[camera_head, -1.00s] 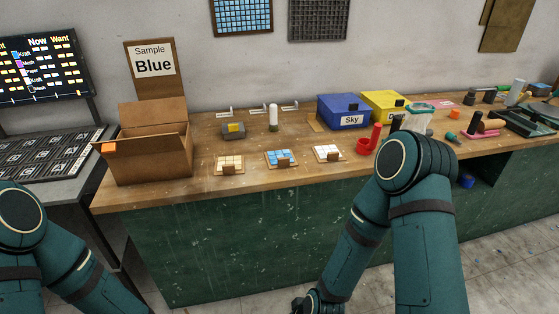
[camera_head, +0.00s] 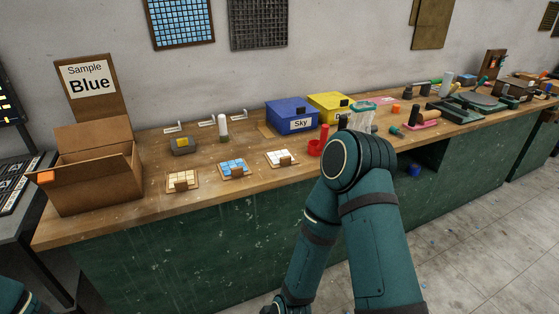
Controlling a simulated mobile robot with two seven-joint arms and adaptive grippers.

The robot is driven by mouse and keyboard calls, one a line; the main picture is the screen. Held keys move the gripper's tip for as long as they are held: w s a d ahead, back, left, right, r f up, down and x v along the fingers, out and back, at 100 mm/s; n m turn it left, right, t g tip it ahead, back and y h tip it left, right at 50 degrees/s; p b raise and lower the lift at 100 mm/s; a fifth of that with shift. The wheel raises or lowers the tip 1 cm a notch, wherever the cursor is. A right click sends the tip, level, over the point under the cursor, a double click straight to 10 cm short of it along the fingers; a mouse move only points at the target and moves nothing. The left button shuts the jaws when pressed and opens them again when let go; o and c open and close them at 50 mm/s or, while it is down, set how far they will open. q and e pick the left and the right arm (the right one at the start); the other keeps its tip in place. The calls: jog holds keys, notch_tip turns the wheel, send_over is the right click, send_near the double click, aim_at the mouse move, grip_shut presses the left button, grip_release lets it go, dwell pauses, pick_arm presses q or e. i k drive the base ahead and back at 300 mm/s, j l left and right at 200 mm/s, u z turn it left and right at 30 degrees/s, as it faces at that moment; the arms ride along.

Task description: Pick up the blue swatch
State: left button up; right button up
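The blue swatch (camera_head: 234,167), a small tile square with blue and white tiles and a brown tab in front, lies on the wooden bench top. It sits between a beige swatch (camera_head: 183,178) on its left and a whitish swatch (camera_head: 281,157) on its right. My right arm hangs in front of the bench, bent downward, right of the swatches. Its gripper is at or below the bottom picture edge and its fingers cannot be made out. Only a bit of my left arm shows at the bottom left corner. Its gripper is out of view.
An open cardboard box (camera_head: 96,181) stands at the bench's left end before a "Sample Blue" sign (camera_head: 88,80). Behind are a blue "Sky" bin (camera_head: 292,115), a yellow bin (camera_head: 331,106) and a white-and-green bottle (camera_head: 223,128). A red holder (camera_head: 317,147) stands right of the swatches.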

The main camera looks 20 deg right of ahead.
aim_at(233, 169)
jog(key=i+j+z, duration=0.2)
jog(key=i, duration=0.35)
jog(key=i+j+z, duration=0.2)
jog(key=i, duration=0.3)
